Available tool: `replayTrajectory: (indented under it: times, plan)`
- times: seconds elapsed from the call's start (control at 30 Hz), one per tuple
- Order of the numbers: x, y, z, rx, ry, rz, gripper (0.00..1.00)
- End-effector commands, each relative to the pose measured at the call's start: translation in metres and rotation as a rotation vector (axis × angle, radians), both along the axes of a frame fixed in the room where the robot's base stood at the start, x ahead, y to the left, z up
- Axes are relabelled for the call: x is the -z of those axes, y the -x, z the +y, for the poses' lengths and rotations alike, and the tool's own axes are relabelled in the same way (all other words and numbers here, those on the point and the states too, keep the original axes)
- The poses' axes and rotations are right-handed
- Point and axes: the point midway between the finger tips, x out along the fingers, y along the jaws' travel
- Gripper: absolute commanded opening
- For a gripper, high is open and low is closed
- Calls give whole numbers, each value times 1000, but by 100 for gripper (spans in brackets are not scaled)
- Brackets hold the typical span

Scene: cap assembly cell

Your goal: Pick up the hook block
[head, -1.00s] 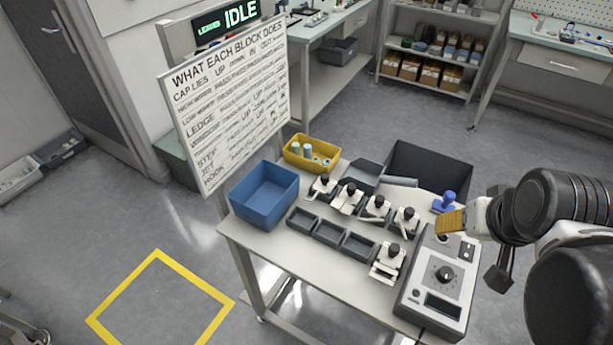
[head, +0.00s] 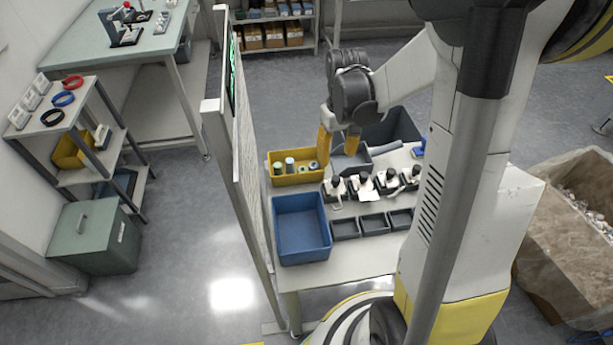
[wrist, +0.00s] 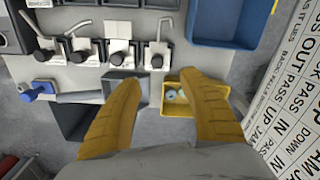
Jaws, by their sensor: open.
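A row of white blocks with black knobs stands on the bench (head: 347,268). The block at the left end of the row in the head view (head: 335,187) has a thin bent metal rod, like a hook. It also shows at the right end of the row in the wrist view (wrist: 157,55). The other blocks carry different fittings, too small to tell apart surely. My gripper (head: 338,146) is open and empty, fingers pointing down, above the back of the bench near the yellow bin. In the wrist view, the hooked block is just beyond my fingertips (wrist: 160,80), centred between them.
A yellow bin (head: 297,181) with small cylinders, a blue bin (head: 302,259) and several small dark trays (head: 346,236) lie close around the row. A tall sign board (head: 236,170) stands along the bench's left side. A blue-handled item (wrist: 38,91) lies past the row's other end.

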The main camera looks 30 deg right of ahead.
Motion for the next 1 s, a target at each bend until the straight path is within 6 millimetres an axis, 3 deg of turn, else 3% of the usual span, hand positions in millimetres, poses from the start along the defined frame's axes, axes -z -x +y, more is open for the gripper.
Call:
replayTrajectory:
  times: [0.2, 0.53, 0.77, 1.0]
  plan:
    - [39, 0, 0, 0, 0, 1, 50]
    - [66, 2, -1, 0, 0, 1, 50]
    - [102, 5, -1, -1, 0, 0, 50]
    - [105, 5, -1, -1, 0, 0, 50]
